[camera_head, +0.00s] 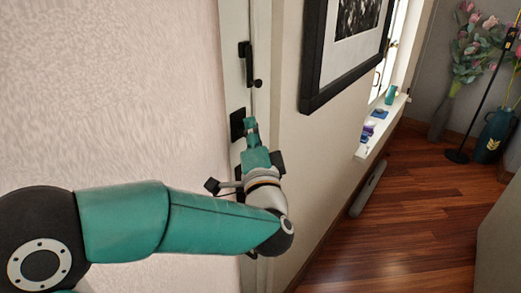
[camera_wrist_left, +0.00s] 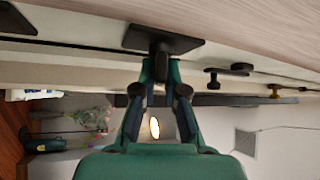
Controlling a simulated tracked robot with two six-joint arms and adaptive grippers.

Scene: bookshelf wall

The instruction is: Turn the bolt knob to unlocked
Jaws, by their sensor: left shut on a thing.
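The bolt knob (camera_wrist_left: 176,44) is a small black turn-piece on a square black plate (camera_wrist_left: 137,37) in the wrist view. The plate also shows in the head view (camera_head: 237,125), on the white door edge. My left gripper (camera_head: 250,124) reaches the plate, with its teal fingers pointing away from me. In the wrist view the left gripper (camera_wrist_left: 160,66) has its fingertips closed on the knob, one on each side. In the head view the fingers hide the knob. My right gripper is in neither view.
A black handle (camera_head: 246,64) is higher up the door edge. A black-framed picture (camera_head: 312,60) hangs on the wall to the right. Beyond are a window sill (camera_head: 383,124) with small objects, vases of flowers and open wooden floor (camera_head: 405,210).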

